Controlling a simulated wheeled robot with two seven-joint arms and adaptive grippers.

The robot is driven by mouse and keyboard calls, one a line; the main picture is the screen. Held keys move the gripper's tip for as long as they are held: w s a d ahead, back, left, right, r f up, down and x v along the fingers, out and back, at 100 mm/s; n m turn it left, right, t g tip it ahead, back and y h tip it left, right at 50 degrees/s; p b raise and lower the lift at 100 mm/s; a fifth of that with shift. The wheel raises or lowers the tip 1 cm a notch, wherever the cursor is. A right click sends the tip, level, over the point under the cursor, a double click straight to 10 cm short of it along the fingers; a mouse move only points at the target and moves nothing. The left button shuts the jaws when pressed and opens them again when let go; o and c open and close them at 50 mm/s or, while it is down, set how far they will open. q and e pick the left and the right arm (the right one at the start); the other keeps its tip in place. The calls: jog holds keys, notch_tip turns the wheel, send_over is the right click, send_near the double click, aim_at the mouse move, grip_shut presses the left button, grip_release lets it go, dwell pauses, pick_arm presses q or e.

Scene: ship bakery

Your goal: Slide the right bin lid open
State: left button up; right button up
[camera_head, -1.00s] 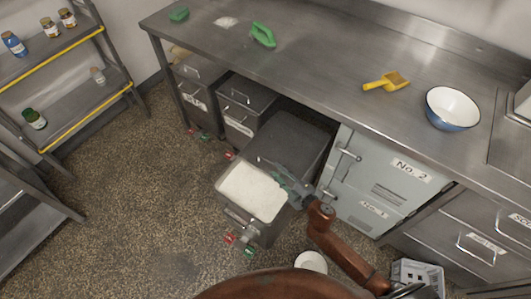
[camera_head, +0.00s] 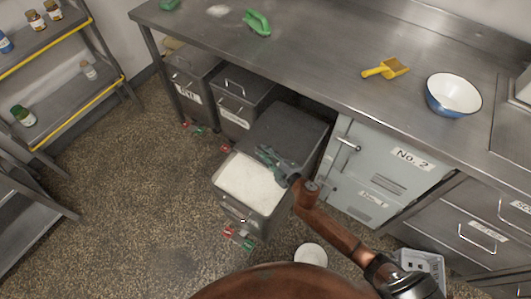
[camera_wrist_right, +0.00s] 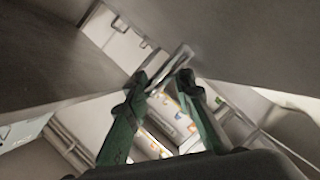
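The right bin (camera_head: 232,205) stands pulled forward from under the steel table, its front part open onto white flour (camera_head: 250,182). Its dark grey lid (camera_head: 285,132) lies back over the rear part of the bin. My right gripper (camera_head: 264,155) is at the lid's front edge, above the back of the flour. In the right wrist view my green fingers (camera_wrist_right: 163,82) stand apart, with a shiny metal bar (camera_wrist_right: 180,62) crossing at their tips; whether they touch it is unclear. My left gripper is out of view.
Two more lidded bins, left (camera_head: 190,85) and middle (camera_head: 240,105), stand under the table (camera_head: 320,60). A grey cabinet (camera_head: 375,180) is close on the right. A white bowl (camera_head: 311,253) sits on the floor. Floor left of the bins is clear.

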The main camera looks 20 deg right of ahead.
grip_shut()
dwell(0.3)
